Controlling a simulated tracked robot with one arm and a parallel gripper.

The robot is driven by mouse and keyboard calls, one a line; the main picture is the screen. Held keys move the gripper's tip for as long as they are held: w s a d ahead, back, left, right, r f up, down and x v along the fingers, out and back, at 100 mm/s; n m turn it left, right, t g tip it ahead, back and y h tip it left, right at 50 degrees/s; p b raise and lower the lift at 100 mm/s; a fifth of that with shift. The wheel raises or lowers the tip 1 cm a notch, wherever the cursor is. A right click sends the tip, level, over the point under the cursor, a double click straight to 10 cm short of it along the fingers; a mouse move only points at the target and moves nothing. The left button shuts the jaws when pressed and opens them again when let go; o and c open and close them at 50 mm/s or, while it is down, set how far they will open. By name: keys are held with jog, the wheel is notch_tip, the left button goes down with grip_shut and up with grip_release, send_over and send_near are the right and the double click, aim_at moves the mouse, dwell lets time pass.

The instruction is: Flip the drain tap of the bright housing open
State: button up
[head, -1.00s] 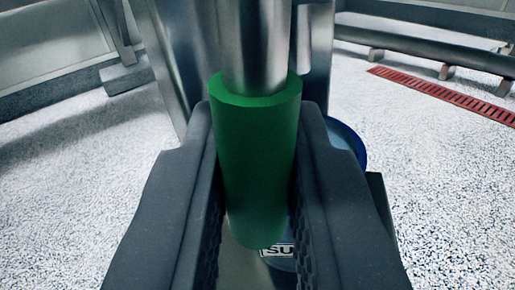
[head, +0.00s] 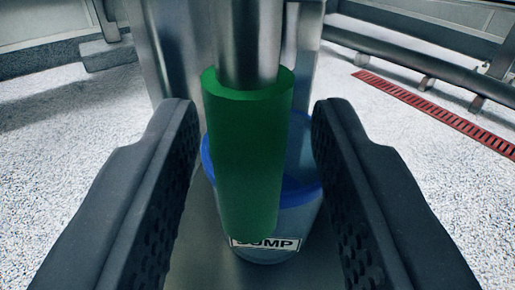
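A green sleeve (head: 247,150), which looks like the tap's handle grip, hangs on the end of a metal rod (head: 249,55) in the middle of the head view. It points down towards the viewer. My gripper (head: 258,122) is open, with one dark ridged finger on each side of the green sleeve and a clear gap on both sides. The bright metal housing (head: 170,45) stands behind the rod. The tap's body is not clearly seen.
A blue-rimmed bucket (head: 300,190) labelled SUMP stands below and behind the green sleeve. A red floor grate (head: 430,108) lies at the right, near a metal rail (head: 425,68). Speckled floor is clear on both sides.

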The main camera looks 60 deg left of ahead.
jog(key=shift+d, duration=0.1)
jog(key=p+v, duration=0.3)
jog(key=v, duration=1)
jog(key=shift+s+d, duration=0.2)
jog(key=shift+d, duration=0.05)
jog(key=shift+f, duration=0.2)
